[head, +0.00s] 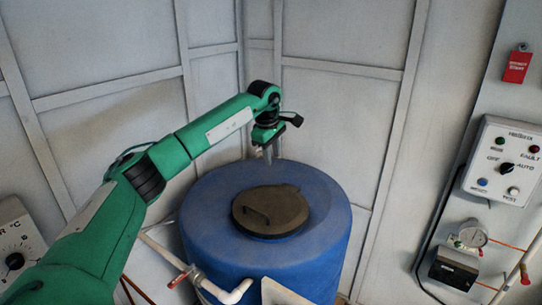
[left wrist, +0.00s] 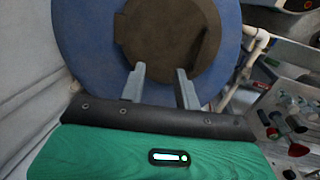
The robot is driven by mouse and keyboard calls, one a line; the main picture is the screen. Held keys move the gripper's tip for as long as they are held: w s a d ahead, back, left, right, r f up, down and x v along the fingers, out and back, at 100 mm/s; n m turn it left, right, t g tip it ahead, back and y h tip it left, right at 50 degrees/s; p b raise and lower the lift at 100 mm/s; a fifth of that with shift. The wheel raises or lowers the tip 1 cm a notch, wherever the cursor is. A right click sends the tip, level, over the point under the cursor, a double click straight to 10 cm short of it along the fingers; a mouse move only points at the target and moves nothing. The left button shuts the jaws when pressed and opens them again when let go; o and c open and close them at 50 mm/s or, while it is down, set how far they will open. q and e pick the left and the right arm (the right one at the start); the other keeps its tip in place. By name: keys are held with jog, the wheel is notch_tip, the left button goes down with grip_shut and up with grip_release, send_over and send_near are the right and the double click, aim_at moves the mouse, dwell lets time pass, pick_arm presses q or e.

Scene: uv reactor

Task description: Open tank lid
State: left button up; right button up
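The blue tank (head: 266,262) stands in the corner with its round brown lid (head: 284,208) lying flat on top, closed. A dark bar handle (head: 256,215) sits on the lid's left side. My left gripper (head: 268,158) points down above the tank's far rim, apart from the lid. In the left wrist view the lid (left wrist: 165,35) and blue tank top (left wrist: 85,50) show beyond the two grey fingers of my left gripper (left wrist: 162,75). The fingers are spread with nothing between them. The handle shows at the lid's right (left wrist: 205,47). My right gripper is not in view.
A control panel (head: 505,160) with knobs, a pressure gauge (head: 472,234) and a red sign (head: 516,66) are on the right wall. White pipes with a red valve (head: 180,279) run at the tank's front left. A dial box (head: 14,245) is at the left edge.

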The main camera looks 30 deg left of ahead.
pick_arm(q)
notch_tip(320, 180, up, 8)
jog(key=w+p, duration=0.1)
jog(key=p, duration=0.4)
jog(key=shift+w, duration=0.4)
dwell(0.3)
dwell(0.3)
